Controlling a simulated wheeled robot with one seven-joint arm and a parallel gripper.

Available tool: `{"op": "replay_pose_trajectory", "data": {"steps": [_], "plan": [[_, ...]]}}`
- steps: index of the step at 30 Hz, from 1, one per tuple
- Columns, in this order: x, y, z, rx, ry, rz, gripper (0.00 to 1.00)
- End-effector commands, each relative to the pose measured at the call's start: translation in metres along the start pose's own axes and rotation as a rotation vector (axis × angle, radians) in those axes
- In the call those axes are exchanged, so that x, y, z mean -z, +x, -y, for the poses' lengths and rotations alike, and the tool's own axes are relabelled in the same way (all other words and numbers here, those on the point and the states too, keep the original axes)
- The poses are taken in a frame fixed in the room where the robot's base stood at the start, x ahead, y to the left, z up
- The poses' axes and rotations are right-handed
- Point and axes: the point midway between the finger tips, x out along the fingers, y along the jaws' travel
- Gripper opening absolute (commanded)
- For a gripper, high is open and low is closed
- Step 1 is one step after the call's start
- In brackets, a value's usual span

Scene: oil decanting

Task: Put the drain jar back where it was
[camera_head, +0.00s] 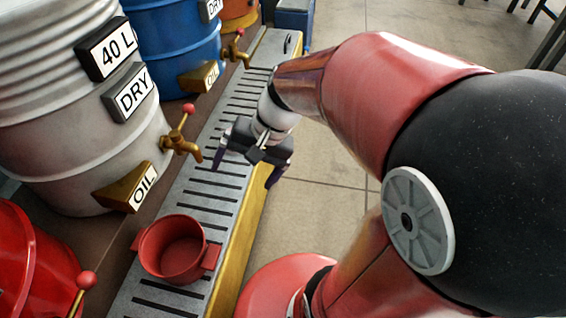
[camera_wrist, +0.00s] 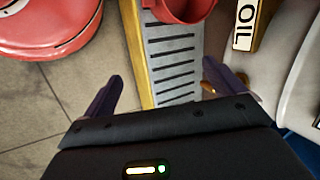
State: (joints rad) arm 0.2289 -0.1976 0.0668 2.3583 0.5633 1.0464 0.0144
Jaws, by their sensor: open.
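A red open jar with two side lugs, which I take as the drain jar (camera_head: 177,262), stands upright on the slotted grey grate (camera_head: 205,190). It looks empty inside. In the wrist view the jar (camera_wrist: 180,10) is cut off by the top edge. My gripper (camera_head: 247,168) is open, with nothing between its dark fingers. It hangs over the front edge of the grate, farther along it than the jar and apart from it. In the wrist view its fingers (camera_wrist: 166,80) spread on both sides of the yellow edge.
A white drum (camera_head: 75,120) with a brass tap (camera_head: 180,145) stands left of the grate. A blue drum (camera_head: 170,50) is behind it and a red drum (camera_head: 35,270) is at lower left. Bare floor (camera_head: 330,190) lies right of the grate.

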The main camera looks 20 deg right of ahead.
Motion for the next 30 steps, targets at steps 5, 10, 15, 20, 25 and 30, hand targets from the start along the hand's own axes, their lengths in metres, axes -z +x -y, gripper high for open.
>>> {"op": "replay_pose_trajectory", "data": {"steps": [5,10,15,20,25,30], "plan": [[-0.032,-0.041,-0.020,-0.182,-0.305,-0.239,0.94],[-0.045,-0.070,-0.035,-0.292,-0.495,-0.414,0.94],[-0.049,-0.084,-0.041,-0.340,-0.574,-0.495,0.94],[-0.049,-0.085,-0.043,-0.348,-0.583,-0.503,0.94],[-0.049,-0.086,-0.042,-0.347,-0.581,-0.502,0.94],[-0.053,-0.109,-0.031,-0.346,-0.580,-0.501,0.94]]}}
